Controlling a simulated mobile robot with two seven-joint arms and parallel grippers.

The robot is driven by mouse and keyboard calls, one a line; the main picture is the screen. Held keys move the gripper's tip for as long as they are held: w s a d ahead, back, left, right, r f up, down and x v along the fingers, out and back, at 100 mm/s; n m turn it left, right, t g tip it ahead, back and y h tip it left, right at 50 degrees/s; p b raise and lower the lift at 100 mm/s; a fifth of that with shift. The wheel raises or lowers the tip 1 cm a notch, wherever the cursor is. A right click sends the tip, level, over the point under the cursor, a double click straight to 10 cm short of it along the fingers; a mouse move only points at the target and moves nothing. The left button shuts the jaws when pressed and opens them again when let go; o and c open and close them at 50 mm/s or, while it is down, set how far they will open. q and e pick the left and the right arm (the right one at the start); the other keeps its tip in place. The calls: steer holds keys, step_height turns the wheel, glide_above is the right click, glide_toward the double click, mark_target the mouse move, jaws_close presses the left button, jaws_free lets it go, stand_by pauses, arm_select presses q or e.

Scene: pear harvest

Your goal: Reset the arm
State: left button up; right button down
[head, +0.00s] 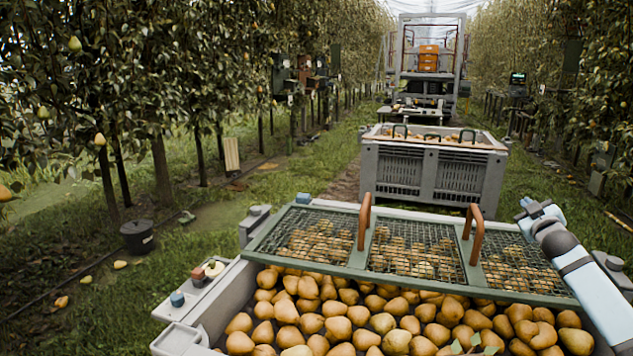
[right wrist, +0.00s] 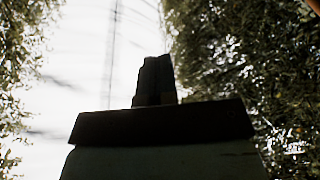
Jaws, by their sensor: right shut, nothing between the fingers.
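My right arm (head: 575,262) comes in from the lower right of the head view. Its upper end stands beside the right end of the mesh lid on the near bin. In the right wrist view my right gripper (right wrist: 155,82) is a dark shape against bright sky, its fingers together with nothing between them. Tree foliage shows on both sides of it. My left arm and gripper are not in view.
The near bin is full of pears (head: 330,315), its green mesh lid (head: 365,272) bearing two brown handles. A grey crate (head: 432,172) stands behind, before a machine with orange crates (head: 428,58). A dark bucket (head: 138,237) stands at left. Pear trees line both sides.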

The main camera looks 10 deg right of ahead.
steer(key=s+a+f+n+g+y, duration=0.1)
steer(key=s+a+f+y, duration=0.35)
steer(key=a, duration=0.65)
steer(key=s+a+f+y, duration=0.2)
steer(key=s+a+f, duration=0.4)
steer(key=a, duration=0.5)
steer(key=s+a+f+n+g+y, duration=0.1)
steer(key=s+a+f+y, duration=0.25)
steer(key=a+f, duration=0.55)
steer(key=s+a+r+m+y, duration=0.1)
steer(key=s+a+r+y, duration=0.2)
steer(key=s+a, duration=1.3)
steer(key=s+a+r+m+y, duration=0.1)
steer(key=s+a+r, duration=0.15)
steer(key=s, duration=0.25)
steer(key=s+a+r+m, duration=0.1)
steer(key=s+a+r, duration=0.1)
steer(key=s+r, duration=0.25)
arm_select(q)
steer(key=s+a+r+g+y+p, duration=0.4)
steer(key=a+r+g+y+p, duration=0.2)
steer(key=p, duration=3.2)
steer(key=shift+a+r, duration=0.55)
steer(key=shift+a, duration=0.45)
arm_select(e)
steer(key=s+d+r+g+h, duration=0.5)
steer(key=d+r+g+h, duration=0.1)
steer(key=d, duration=0.1)
steer(key=shift+d+r+m, duration=0.3)
steer(key=shift+d+r, duration=0.1)
